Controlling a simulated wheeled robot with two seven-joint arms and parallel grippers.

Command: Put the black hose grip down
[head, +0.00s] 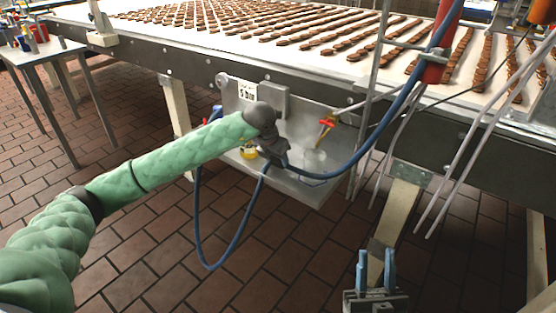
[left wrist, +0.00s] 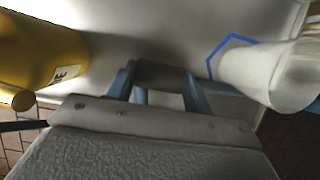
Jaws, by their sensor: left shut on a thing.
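The black hose grip (left wrist: 162,75) is a dark block between the blue fingers of my left gripper (left wrist: 160,85) in the left wrist view. That gripper is shut on it. In the head view my left gripper (head: 272,160) is over the pale metal shelf (head: 310,190) under the conveyor and largely hides the grip. I cannot tell whether the grip touches the shelf. A blue hose (head: 207,262) hangs in a loop below the gripper and another stretch runs up to the right. My right gripper (head: 376,254) is low at the bottom right, fingers apart and empty.
A yellow container (left wrist: 30,60) and a white cup (left wrist: 268,75) flank the gripper on the shelf. A blue outline (left wrist: 233,38) marks the shelf near the cup. A red-and-yellow fitting (head: 327,122), a ladder-like frame and thin pipes stand to the right. The conveyor (head: 290,15) is above.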

